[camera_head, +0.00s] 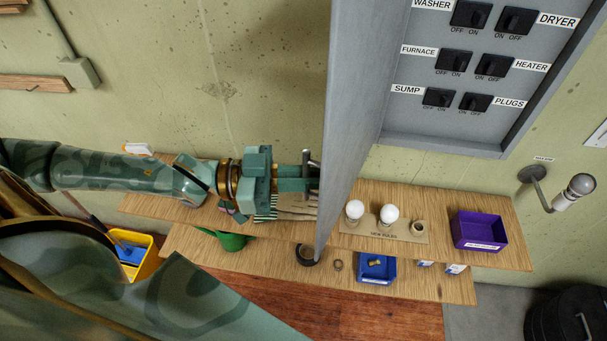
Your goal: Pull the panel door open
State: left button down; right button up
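The grey panel door (352,110) stands swung open, seen nearly edge-on, to the left of the grey electrical panel (450,75). Its dark handle (306,158) is on the door's left-facing side. My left gripper (308,182) comes in from the left, and its fingers are at the handle and look closed around it. The door edge partly hides the fingertips. Inside the open panel are several black switches with labels such as WASHER, DRYER and SUMP. My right gripper is not in view.
A wooden shelf (480,205) below the panel holds white bulbs (389,213) and a purple bin (479,231). A lower shelf holds a blue bin (376,268). A wall lamp (560,192) sticks out at right. A black bin (565,315) stands at bottom right.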

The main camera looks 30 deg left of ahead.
pick_arm(q)
jog(key=c, duration=1.6)
grip_release()
jog(key=shift+w, duration=0.15)
jog(key=v, duration=1.6)
jog(key=shift+a+f, duration=0.1)
